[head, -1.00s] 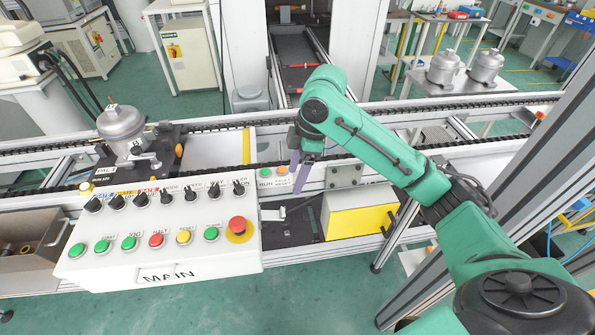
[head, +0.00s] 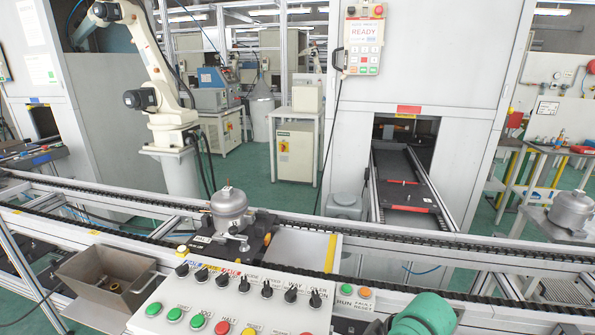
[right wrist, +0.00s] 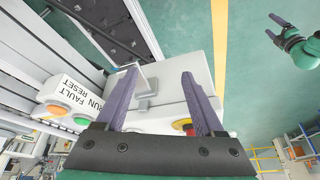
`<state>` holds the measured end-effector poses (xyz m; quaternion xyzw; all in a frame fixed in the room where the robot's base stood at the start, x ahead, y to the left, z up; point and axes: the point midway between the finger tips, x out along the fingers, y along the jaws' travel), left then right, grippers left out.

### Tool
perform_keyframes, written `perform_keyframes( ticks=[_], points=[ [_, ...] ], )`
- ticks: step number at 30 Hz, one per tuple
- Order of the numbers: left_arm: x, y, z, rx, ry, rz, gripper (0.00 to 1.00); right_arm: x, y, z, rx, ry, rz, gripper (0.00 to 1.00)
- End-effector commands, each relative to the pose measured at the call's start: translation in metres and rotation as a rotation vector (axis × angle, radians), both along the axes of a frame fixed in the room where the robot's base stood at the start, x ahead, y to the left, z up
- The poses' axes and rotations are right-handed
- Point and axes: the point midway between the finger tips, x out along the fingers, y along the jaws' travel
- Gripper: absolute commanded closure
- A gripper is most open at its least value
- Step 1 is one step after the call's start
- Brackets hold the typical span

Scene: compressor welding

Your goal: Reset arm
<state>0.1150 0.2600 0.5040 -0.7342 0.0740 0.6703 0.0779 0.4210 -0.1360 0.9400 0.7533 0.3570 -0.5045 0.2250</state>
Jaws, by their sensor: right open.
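My right gripper (right wrist: 158,72) is open in the right wrist view. Its two purple-grey fingers stand apart with nothing held between them. In the head view only a green part of my right arm (head: 425,314) shows at the bottom edge, and its gripper is not seen there. A green arm with a dark end (right wrist: 283,28), seemingly my left arm and gripper, shows small at the upper right of the right wrist view.
The MAIN control panel (head: 235,305) is at the front. The FAULT RESET button box (right wrist: 65,108) is left of my right fingers. A metal compressor (head: 229,208) sits on a fixture by the conveyor rail (head: 110,204). A READY pendant (head: 364,42) hangs on the cabinet.

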Motion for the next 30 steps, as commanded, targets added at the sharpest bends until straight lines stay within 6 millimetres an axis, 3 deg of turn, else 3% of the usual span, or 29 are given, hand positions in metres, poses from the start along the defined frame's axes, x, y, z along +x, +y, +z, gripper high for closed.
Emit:
perform_keyframes(
  ticks=[6,15,18,23,26,30],
  points=[
    [0.000,0.000,0.000,0.000,0.001,0.000,0.18,-0.047,-0.029,-0.037,0.015,0.025,-0.337,0.30],
    [-0.001,0.000,0.000,0.000,0.001,0.000,0.18,-0.120,-0.096,-0.061,-0.102,0.063,-0.726,0.30],
    [0.000,0.000,0.000,0.000,0.000,0.000,0.18,-0.108,-0.092,-0.100,-0.107,0.075,-0.708,0.30],
    [-0.001,0.000,0.000,0.000,0.002,0.000,0.18,-0.105,-0.090,-0.162,-0.117,0.101,-0.700,0.30],
    [-0.001,0.000,0.000,0.000,0.001,0.000,0.18,-0.111,-0.090,-0.206,-0.126,0.121,-0.693,0.30],
    [0.000,0.000,0.000,0.000,0.001,0.000,0.18,-0.134,-0.093,-0.281,-0.142,0.155,-0.684,0.30]
  ],
)
